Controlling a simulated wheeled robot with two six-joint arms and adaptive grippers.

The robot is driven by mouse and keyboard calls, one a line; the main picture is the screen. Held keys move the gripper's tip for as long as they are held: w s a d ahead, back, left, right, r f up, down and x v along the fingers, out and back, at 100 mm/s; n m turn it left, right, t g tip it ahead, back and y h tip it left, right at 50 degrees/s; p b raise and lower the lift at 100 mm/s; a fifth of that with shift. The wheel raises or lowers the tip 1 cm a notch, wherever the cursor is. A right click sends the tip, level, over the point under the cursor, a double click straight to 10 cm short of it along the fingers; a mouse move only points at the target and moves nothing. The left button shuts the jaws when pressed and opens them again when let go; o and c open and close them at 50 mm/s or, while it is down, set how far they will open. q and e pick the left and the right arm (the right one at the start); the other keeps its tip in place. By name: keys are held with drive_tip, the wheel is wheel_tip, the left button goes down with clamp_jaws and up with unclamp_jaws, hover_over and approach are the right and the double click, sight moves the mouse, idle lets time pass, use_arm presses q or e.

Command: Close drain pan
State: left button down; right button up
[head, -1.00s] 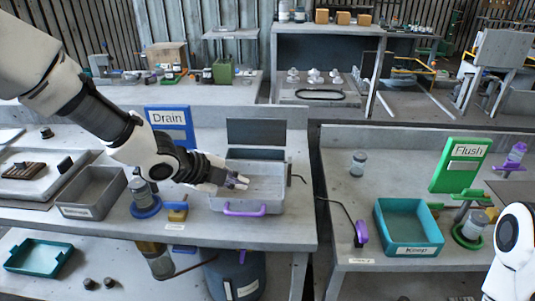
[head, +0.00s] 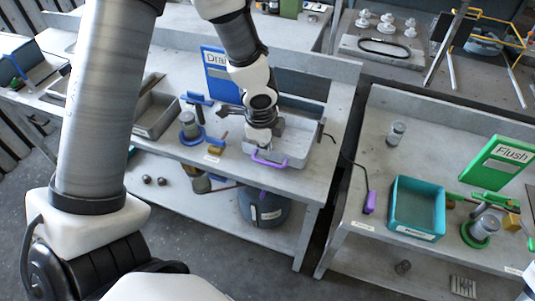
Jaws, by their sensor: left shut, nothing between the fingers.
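The drain pan (head: 293,150) is a grey open tray with a purple handle (head: 268,163) on its front, below the blue Drain sign (head: 216,72) on the left bench. My left gripper (head: 262,143) points down over the pan's left front part, close behind the handle. Its fingers are small and dark here and look shut and empty. I cannot tell whether they touch the pan wall. My left arm hides part of the pan's back and the sign. My right gripper is out of view.
A blue-ringed jar (head: 190,128) stands left of the pan, and a grey bin (head: 157,115) farther left. A dark drum (head: 262,208) stands under the bench. On the right bench are a teal bin (head: 417,208), a purple-handled hook (head: 370,202) and the green Flush sign (head: 497,163).

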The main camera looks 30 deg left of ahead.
sight(267, 162)
use_arm(q)
drive_tip(key=f, duration=0.1)
drive_tip(key=f+b, duration=0.1)
drive_tip(key=f, duration=0.3)
drive_tip(key=shift+w+a+b, duration=0.15)
drive_tip(key=shift+w+b, duration=0.15)
drive_tip(key=shift+b, duration=0.1)
drive_tip(key=shift+a+f, duration=0.1)
drive_tip(key=shift+f, duration=0.15)
drive_tip(key=shift+w, duration=0.1)
